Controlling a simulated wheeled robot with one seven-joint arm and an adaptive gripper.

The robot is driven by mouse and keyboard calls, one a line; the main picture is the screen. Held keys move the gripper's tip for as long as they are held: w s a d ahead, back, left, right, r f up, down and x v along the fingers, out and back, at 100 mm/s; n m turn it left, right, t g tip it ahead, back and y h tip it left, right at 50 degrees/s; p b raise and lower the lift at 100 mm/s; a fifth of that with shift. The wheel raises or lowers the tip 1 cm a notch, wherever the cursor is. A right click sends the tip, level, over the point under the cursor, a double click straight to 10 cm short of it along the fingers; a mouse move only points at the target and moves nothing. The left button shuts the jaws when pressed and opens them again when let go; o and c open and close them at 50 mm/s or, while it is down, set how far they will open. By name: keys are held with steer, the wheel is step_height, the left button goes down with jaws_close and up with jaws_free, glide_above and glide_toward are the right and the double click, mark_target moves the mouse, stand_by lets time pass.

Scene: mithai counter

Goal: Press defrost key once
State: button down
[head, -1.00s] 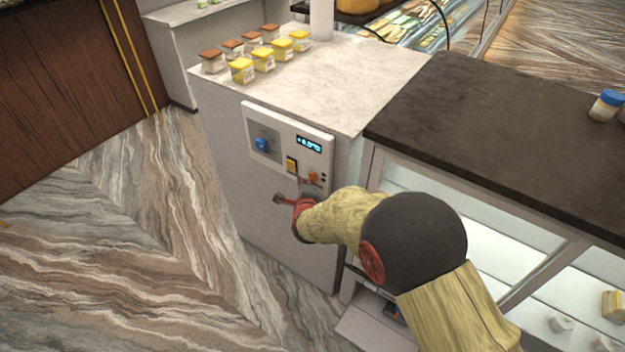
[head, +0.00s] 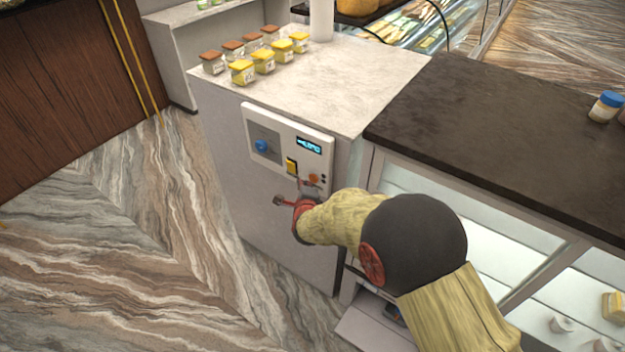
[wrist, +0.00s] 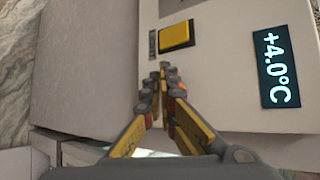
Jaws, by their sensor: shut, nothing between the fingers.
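A pale control panel (head: 254,126) is set in the front of the grey cabinet. My gripper (head: 302,184) is at the panel's lower edge, below the yellow key. In the wrist view my gripper (wrist: 164,70) is shut and empty, its tips just short of the yellow key (wrist: 177,35) in the picture. I cannot tell whether they touch the panel. The display (wrist: 276,68) reads +4.0°C.
Several small jars (head: 263,60) with brown or yellow lids stand on the cabinet's pale top (head: 345,80). A dark-topped counter (head: 480,110) with lit shelves adjoins on the right, close to my arm. The striped floor (head: 170,240) to the left is clear.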

steer(key=shift+w+d+b, duration=0.1)
steer(key=shift+b, duration=0.2)
steer(key=shift+w+d, duration=0.15)
steer(key=shift+w, duration=0.05)
steer(key=shift+w+d+b, duration=0.25)
steer(key=shift+w+b, duration=0.1)
steer(key=shift+b, duration=0.35)
stand_by(0.7)
steer(key=shift+s, duration=0.1)
steer(key=shift+s+a, duration=0.5)
steer(key=shift+s, duration=0.1)
stand_by(0.3)
steer(key=shift+s+a, duration=0.8)
steer(key=shift+s, duration=0.2)
steer(key=shift+s+a, duration=0.75)
steer(key=shift+s, duration=0.2)
